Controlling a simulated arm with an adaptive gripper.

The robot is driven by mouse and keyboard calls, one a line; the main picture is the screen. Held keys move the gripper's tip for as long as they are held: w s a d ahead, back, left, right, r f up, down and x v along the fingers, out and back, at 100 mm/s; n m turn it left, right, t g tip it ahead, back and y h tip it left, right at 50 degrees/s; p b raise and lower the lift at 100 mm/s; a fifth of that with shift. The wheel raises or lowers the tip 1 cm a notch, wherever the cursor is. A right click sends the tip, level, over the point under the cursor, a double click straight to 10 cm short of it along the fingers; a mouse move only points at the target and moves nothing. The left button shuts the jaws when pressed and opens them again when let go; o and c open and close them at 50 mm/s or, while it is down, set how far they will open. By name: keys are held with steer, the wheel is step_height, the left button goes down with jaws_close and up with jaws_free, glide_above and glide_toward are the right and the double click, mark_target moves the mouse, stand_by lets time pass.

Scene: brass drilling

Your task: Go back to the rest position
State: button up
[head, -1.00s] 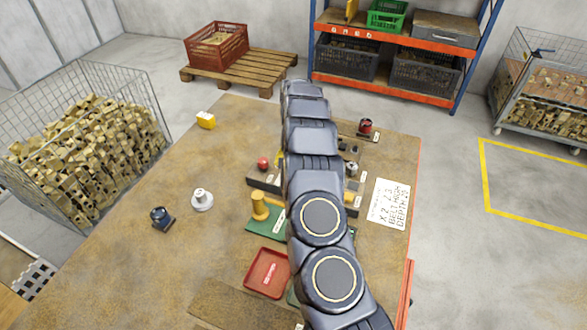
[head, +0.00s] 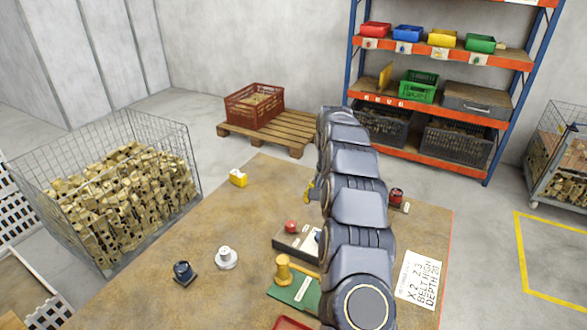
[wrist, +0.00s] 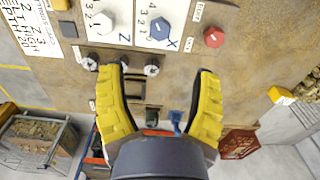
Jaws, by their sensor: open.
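My arm reaches away from me over the brown workbench (head: 170,270) in the head view. In the wrist view my gripper (wrist: 155,72) has its two yellow fingers spread wide, with nothing between them but bench top and small parts beyond. In the head view the gripper is mostly hidden behind my arm; a yellow bit shows at the arm's left side. In the wrist view a blue knob (wrist: 161,28) and a white knob (wrist: 103,23) sit on cards marked X and Z, with a red knob (wrist: 214,37) to their right.
A wire cage of brass parts (head: 125,185) stands left; a shelf rack (head: 440,120) stands behind.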

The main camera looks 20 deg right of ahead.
steer(key=shift+a, duration=0.1)
steer(key=s+a+r+n+y, duration=0.1)
steer(key=s+a+r+n, duration=0.2)
steer(key=s+a+r, duration=0.4)
steer(key=s+a+r+n, duration=0.3)
steer(key=s+a+r, duration=0.35)
steer(key=s, duration=0.35)
steer(key=s+a+n+g+h, duration=0.1)
steer(key=s+n, duration=0.1)
steer(key=s, duration=2.2)
steer(key=shift+a+f+n+g, duration=0.2)
steer(key=shift+f+n+g, duration=0.1)
steer(key=shift+g, duration=0.1)
